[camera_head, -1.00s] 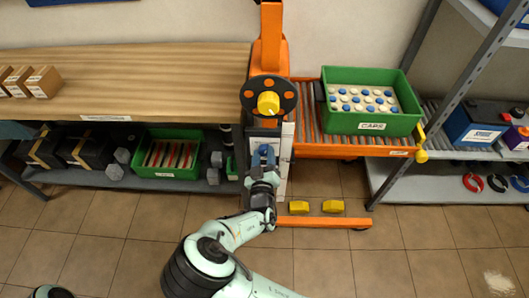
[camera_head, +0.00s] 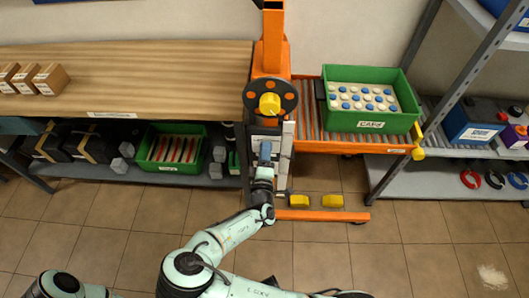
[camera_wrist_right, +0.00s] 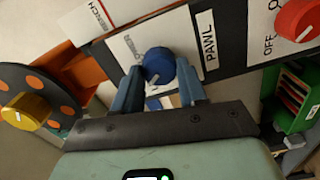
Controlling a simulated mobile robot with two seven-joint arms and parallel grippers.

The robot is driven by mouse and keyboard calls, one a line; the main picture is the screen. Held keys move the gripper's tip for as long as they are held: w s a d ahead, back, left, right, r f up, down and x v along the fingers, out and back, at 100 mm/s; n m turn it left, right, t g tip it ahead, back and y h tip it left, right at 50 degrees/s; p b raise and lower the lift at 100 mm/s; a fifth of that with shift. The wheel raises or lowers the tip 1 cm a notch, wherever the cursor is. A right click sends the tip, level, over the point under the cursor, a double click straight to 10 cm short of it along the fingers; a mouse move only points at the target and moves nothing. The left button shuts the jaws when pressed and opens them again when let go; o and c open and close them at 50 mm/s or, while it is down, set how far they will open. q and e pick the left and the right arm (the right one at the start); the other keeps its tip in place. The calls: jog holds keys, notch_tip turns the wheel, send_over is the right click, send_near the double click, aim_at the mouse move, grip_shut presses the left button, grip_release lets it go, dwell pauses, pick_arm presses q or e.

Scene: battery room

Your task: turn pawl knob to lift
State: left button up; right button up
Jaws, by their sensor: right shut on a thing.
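The pawl knob (camera_wrist_right: 158,62) is round and blue with a white pointer line. It sits on a panel with a white plate marked PAWL (camera_wrist_right: 209,38), in the right wrist view. My right gripper (camera_wrist_right: 157,80) is shut on the knob, one finger on each side of it. My left gripper is not in view.
A red knob (camera_wrist_right: 298,18) marked OFF is on the right. The orange lift (camera_head: 271,52) stands between a wooden bench (camera_head: 150,75) and rollers with a green CAPS crate (camera_head: 370,125). Yellow blocks (camera_head: 333,201) lie near the orange base. Floor in front is open.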

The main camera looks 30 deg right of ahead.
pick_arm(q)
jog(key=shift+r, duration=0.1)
pick_arm(e)
jog(key=shift+n, duration=1)
jog(key=shift+f, duration=0.1)
jog(key=o, duration=1.1)
jog(key=shift+c, duration=0.2)
